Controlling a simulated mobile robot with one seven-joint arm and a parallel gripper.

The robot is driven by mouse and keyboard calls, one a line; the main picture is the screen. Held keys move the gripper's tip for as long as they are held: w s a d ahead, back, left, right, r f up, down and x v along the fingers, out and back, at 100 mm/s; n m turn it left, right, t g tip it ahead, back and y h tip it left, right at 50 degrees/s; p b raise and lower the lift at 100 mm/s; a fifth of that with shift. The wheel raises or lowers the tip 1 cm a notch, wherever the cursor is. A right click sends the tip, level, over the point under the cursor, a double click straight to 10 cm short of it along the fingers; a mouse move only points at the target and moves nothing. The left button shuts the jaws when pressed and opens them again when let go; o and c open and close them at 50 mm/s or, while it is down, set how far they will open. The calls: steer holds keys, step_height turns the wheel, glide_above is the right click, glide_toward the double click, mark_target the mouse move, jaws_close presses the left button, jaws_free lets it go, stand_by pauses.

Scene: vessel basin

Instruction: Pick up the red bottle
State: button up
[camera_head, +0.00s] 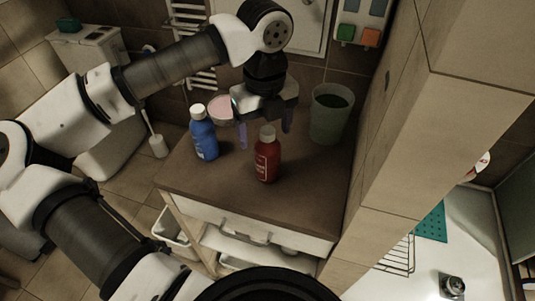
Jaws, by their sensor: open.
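The red bottle (267,160) with a pale cap stands upright on the brown top of a small cabinet (215,187), near its front middle. My gripper (265,138) points down just behind and above the bottle, with its fingers spread apart. One finger shows left of the bottle's cap and the other to its right. Nothing is between the fingers that I can make out. I cannot tell whether either finger touches the bottle.
A blue bottle (204,138) with a white cap stands left of the red one. A pinkish round container (220,108) sits behind it. A translucent greenish cup (328,116) stands at the back right. A tiled wall (385,150) closes the right side. The front of the top is clear.

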mark_target(267, 146)
steer(key=shift+d+f+p, duration=0.2)
steer(key=shift+f+p, duration=0.85)
steer(key=shift+f, duration=1.7)
steer(key=c, duration=1.2)
steer(key=shift+o, duration=0.2)
steer(key=shift+r, duration=0.15)
step_height(267, 146, up, 18)
steer(key=b, duration=0.3)
steer(key=shift+s, duration=0.15)
